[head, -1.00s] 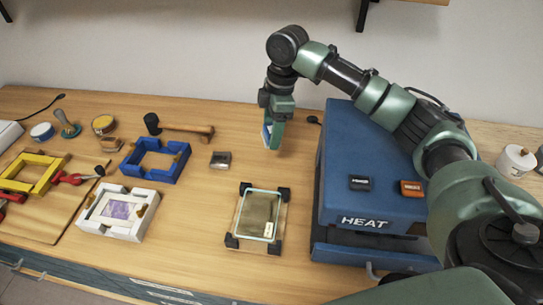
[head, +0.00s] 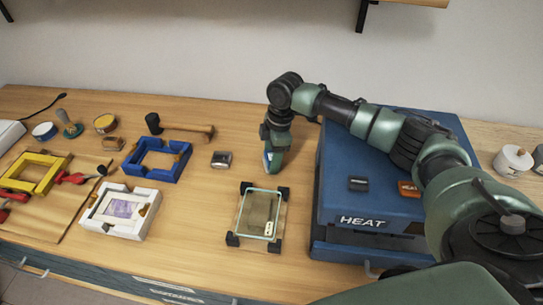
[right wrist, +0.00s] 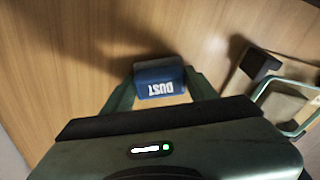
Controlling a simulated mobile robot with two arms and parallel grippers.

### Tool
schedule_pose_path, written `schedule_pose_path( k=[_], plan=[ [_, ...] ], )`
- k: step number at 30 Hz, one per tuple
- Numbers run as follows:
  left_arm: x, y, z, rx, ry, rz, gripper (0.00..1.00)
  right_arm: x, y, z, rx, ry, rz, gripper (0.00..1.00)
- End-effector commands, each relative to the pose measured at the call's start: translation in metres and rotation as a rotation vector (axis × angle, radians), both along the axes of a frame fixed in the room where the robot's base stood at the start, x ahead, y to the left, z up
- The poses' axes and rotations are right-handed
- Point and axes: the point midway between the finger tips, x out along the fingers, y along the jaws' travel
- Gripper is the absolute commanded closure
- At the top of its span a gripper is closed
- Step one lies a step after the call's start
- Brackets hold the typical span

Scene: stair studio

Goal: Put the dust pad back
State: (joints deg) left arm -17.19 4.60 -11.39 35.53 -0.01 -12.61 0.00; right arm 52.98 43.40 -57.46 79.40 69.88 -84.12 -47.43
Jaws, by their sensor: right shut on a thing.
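The dust pad (right wrist: 160,80) is a small blue block with "DUST" in white letters, seen in the right wrist view between my right gripper's fingers. My right gripper (right wrist: 162,88) is shut on it. In the head view my right gripper (head: 270,160) points down over the table, left of the blue heat press, and the pad (head: 267,163) shows as a blue and pale edge low between the fingers. I cannot tell whether the pad touches the table. My left gripper is not in view.
The blue press marked HEAT (head: 385,185) stands close on the right. A glass frame with black corners (head: 244,238) lies in front of the gripper. A small dark block (head: 221,160) and a blue frame (head: 133,166) lie to the left. Bare wood surrounds the gripper.

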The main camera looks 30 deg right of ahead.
Motion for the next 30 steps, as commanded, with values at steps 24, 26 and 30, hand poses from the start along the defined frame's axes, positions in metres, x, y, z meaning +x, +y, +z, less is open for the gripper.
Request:
schedule_pose_path(
  k=[24, 26, 30],
  plan=[
    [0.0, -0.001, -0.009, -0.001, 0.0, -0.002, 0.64, 0.0, -0.006, 0.038, 0.001, -0.004, -0.001, 0.21],
    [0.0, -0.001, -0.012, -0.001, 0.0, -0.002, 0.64, -0.001, -0.008, 0.052, 0.0, -0.006, 0.0, 0.21],
    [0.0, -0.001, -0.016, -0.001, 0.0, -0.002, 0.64, -0.002, -0.012, 0.081, 0.001, -0.003, 0.0, 0.21]
  ],
)
